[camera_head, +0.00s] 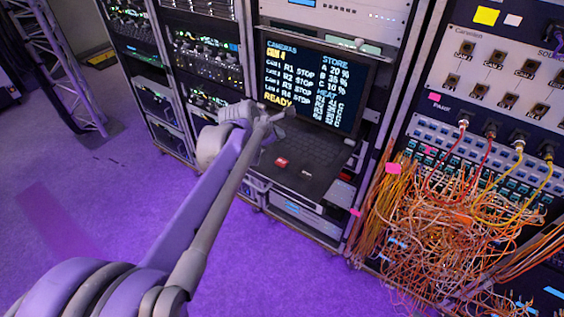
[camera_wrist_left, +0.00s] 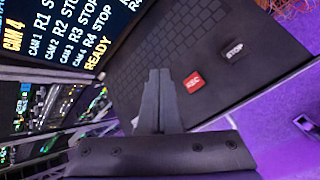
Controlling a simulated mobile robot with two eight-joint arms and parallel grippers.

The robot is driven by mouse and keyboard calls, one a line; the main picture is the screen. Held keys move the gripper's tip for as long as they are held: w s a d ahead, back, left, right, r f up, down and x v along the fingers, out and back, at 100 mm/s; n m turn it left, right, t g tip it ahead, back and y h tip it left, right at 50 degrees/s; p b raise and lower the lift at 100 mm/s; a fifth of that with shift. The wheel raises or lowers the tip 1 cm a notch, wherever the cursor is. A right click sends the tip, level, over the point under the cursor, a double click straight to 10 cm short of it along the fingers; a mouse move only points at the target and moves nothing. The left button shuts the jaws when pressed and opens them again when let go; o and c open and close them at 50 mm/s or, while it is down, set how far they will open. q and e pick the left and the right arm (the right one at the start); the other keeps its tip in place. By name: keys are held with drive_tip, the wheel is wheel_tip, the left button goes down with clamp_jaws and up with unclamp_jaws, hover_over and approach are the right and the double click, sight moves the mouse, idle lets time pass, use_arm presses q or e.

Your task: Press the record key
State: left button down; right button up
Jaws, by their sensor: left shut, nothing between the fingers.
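The record key, a red key marked REC (camera_wrist_left: 194,83), is on the near edge of the black keyboard (camera_wrist_left: 165,45) in the left wrist view. It also shows as a small red spot in the head view (camera_head: 281,162). A dark STOP key (camera_wrist_left: 234,50) lies beside it. My left gripper (camera_wrist_left: 159,73) is shut and empty, its fingertips over the keyboard just left of the red key in the wrist view. A gap shows between fingers and key in the picture; their height above the keyboard I cannot tell. My right gripper is not in view.
The screen (camera_head: 312,85) behind the keyboard lists cameras stopped and reads READY. A patch panel (camera_head: 480,145) with tangled orange cables (camera_head: 450,220) stands at the right. A truss tower (camera_head: 60,70) stands at the left. The purple floor (camera_head: 70,200) is open.

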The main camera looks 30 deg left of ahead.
use_arm(q)
drive_tip(key=b, duration=0.3)
hover_over(279, 164)
wheel_tip(279, 164, down, 7)
drive_tip(key=shift+s+f, duration=0.1)
drive_tip(key=shift+f+b, duration=0.45)
drive_tip(key=shift+f, duration=0.05)
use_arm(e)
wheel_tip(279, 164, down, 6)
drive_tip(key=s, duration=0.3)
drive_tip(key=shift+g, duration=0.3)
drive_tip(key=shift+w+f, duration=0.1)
use_arm(q)
drive_tip(key=shift+f, duration=0.1)
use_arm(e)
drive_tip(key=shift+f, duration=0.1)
use_arm(q)
drive_tip(key=shift+f, duration=0.3)
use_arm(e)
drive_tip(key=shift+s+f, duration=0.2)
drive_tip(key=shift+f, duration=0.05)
